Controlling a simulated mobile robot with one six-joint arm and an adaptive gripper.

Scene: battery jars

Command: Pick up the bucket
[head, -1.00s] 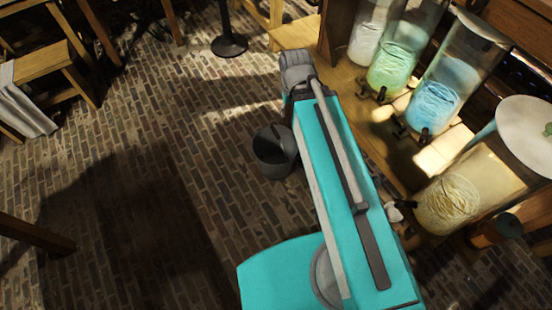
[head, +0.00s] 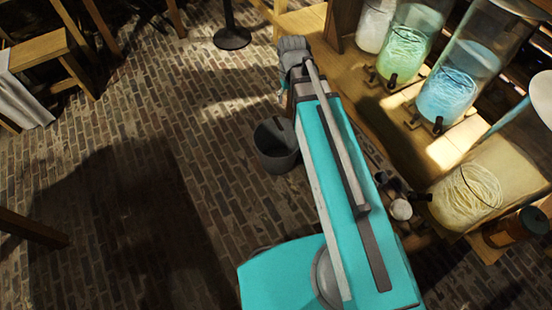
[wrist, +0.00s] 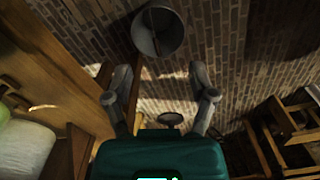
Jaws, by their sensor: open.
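The bucket (head: 277,146) is dark grey and stands on the brick floor, just left of my teal arm in the head view. My arm covers part of its right side. In the wrist view the bucket (wrist: 158,32) shows at the top middle, its round mouth facing the camera, beyond my fingertips and apart from them. My gripper (wrist: 160,78) is open and empty, its two grey fingers spread on either side of the picture's middle. In the head view the gripper's fingers are mostly hidden at the far end of my arm.
A wooden counter (head: 340,80) on the right holds several glass jars with coloured contents, such as a blue one (head: 447,92) and a yellowish one (head: 465,195). A wooden stool (head: 38,52) stands at upper left. The brick floor left of the bucket is clear.

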